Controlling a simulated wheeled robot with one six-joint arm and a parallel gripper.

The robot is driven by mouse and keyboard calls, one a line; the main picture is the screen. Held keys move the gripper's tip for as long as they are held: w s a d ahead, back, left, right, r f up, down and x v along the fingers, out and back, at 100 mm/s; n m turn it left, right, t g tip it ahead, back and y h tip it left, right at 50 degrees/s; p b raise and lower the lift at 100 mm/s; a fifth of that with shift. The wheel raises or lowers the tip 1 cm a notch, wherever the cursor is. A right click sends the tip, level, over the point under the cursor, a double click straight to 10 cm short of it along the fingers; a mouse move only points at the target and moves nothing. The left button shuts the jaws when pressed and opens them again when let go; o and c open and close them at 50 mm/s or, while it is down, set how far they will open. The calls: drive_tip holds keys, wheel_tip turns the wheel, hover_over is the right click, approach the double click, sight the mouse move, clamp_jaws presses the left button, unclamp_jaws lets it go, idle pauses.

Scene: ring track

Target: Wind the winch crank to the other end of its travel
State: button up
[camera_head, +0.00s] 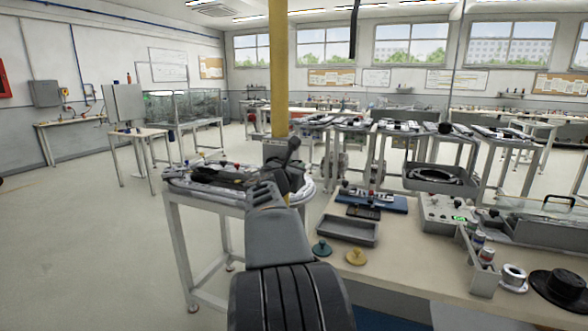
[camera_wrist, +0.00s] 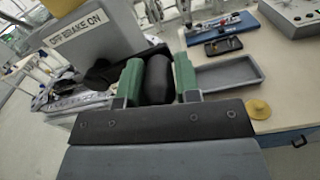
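The winch is a grey housing (camera_wrist: 88,38) with a label that seems to read "OFF BRAKE ON", at the upper left of the wrist view. In the head view the winch (camera_head: 280,150) stands at the foot of a yellow post, with a dark lever rising beside it. My gripper (camera_wrist: 158,82) has green finger pads on both sides of a black rounded crank handle (camera_wrist: 158,72). The pads appear to touch the handle. The crank's arm is mostly hidden behind my fingers. In the head view my arm largely covers the handle.
The yellow post (camera_head: 278,75) rises behind the winch. The workbench (camera_head: 400,262) at right holds a grey tray (camera_head: 347,230), green and yellow knobs, a control box (camera_head: 447,212) and a black hat-shaped part. Open floor lies at left.

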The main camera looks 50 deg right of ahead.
clamp_jaws()
drive_tip(key=w+a+f+m+b, duration=0.2)
drive_tip(key=w+f+m+b, duration=0.5)
drive_tip(key=m+b, duration=1)
drive_tip(key=shift+w+f+m+b, duration=0.35)
drive_tip(key=shift+f+b, duration=0.95)
drive_tip(key=shift+b, duration=1.6)
drive_tip(key=shift+w, duration=0.1)
